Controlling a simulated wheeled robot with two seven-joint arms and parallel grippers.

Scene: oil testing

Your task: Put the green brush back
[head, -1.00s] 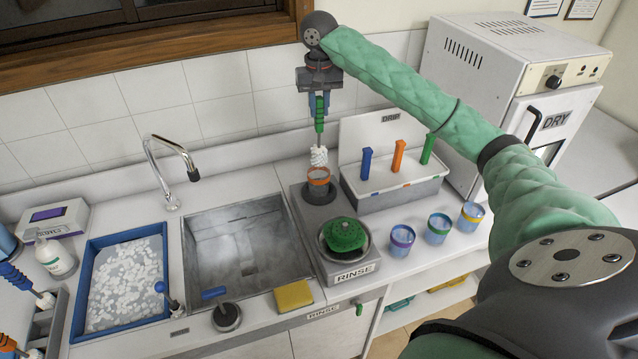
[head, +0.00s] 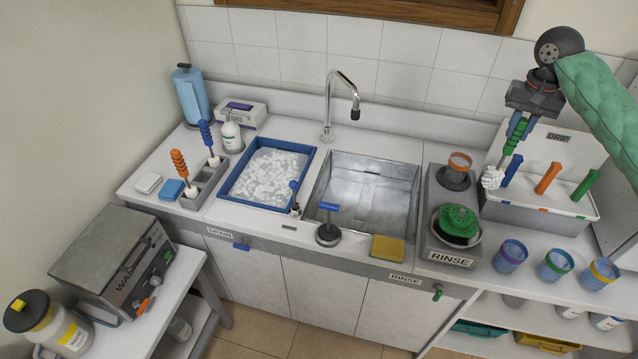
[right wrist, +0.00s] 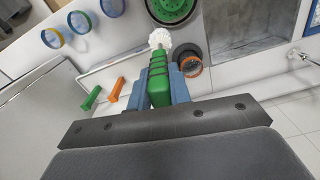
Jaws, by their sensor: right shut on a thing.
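My right gripper (head: 519,128) is shut on the green brush (head: 513,137). The brush hangs tilted, its white bristle head (head: 492,178) low, in front of the DRIP box's left side in the head view. In the right wrist view the green handle (right wrist: 158,80) lies between the blue fingers, bristles pointing away. A grey brush rack (head: 208,184) stands on the counter at the left. It holds an orange brush (head: 180,164) and a blue brush (head: 206,134) upright, with a gap between them. My left gripper is not in view.
The RINSE unit (head: 434,241) carries an orange-rimmed cup (head: 459,160) and a green round part (head: 458,222). The tap (head: 330,108), sink (head: 365,195) and blue tray (head: 233,199) lie between it and the rack. Several rimmed cups stand at the right.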

